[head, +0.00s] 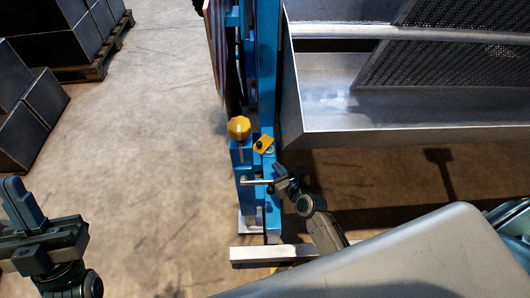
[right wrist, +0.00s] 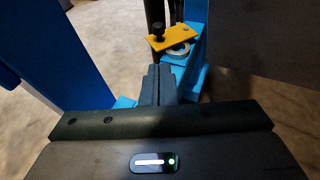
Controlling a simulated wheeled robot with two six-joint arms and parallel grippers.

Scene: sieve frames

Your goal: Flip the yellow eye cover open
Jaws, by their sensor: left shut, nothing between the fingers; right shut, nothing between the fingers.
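The yellow eye cover (head: 265,143) is a small flat plate with a black knob, on the blue post in the middle of the head view. In the right wrist view the yellow cover (right wrist: 178,39) lies across a grey ring-shaped eye (right wrist: 180,50), whose near rim shows below the plate. The black knob (right wrist: 158,30) stands at the cover's left end. My right gripper (head: 279,171) is shut and empty, just below the cover. Its closed fingers (right wrist: 159,78) point toward the cover, apparently with a small gap. My left gripper (head: 20,203) is shut and empty, far left.
A blue frame (head: 267,75) rises behind the cover, with a yellow faceted knob (head: 239,127) left of it. A grey metal trough (head: 400,138) with mesh screens stands close on the right. A thin metal rod (head: 256,182) lies near my right gripper.

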